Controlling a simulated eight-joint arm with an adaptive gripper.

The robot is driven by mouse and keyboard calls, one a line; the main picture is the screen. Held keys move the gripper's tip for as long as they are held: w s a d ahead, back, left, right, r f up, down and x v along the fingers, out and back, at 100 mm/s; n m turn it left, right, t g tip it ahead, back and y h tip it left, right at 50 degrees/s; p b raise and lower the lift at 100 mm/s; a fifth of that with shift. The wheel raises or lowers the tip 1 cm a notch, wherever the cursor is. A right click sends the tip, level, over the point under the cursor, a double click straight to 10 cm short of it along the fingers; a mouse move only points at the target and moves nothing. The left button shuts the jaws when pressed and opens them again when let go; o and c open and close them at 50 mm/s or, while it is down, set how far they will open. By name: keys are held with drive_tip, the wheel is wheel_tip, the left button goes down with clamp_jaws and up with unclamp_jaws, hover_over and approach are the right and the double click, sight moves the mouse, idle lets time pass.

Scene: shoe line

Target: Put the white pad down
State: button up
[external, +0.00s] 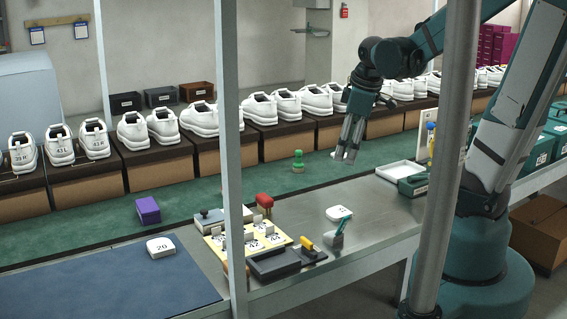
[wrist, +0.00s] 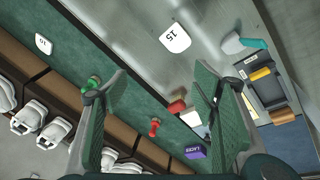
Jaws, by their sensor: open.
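My gripper (external: 348,146) is open and points down above the green belt, with nothing seen between its fingers. In the wrist view its two fingers (wrist: 158,82) are spread wide. A white pad (external: 337,155) shows beside the fingertips in the external view, partly hidden by them. In the wrist view a white pad (wrist: 43,44) lies flat on the green belt, outside the fingers to the left. Another white pad (external: 339,213), marked 15 (wrist: 175,38), lies on the metal table.
A green stamp-like piece (external: 298,162) stands on the belt (external: 100,232) near my gripper. A purple box (external: 148,210) stands farther left. White shoes on boxes line the far side. The metal table holds a white tray (external: 398,171), a card holder (external: 248,241) and a dark tray (external: 274,264).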

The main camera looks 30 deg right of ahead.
sight(342, 210)
drive_tip(key=shift+w+d+f+n+g, duration=0.15)
drive_tip(key=shift+w+f+n+g, duration=0.35)
drive_tip(key=shift+f+n, duration=1.35)
drive_tip(key=shift+w+d+f+n+g, duration=0.15)
drive_tip(key=shift+f+n+g, duration=0.8)
drive_tip(key=shift+f, duration=1.55)
drive_tip(key=shift+w+d+f+n+g, duration=0.15)
drive_tip(key=shift+w+f+n+g, duration=0.2)
drive_tip(key=shift+f+n, duration=1.6)
drive_tip(key=shift+f+m, duration=0.25)
drive_tip(key=shift+f+b, duration=0.1)
drive_tip(key=shift+b, duration=0.2)
drive_tip(key=shift+f+b, duration=0.35)
drive_tip(key=shift+f, duration=0.85)
drive_tip(key=shift+f, duration=0.15)
drive_tip(key=shift+f+b, duration=1.05)
drive_tip(key=shift+f, duration=1.4)
drive_tip(key=shift+c, duration=0.7)
drive_tip(key=c, duration=0.9)
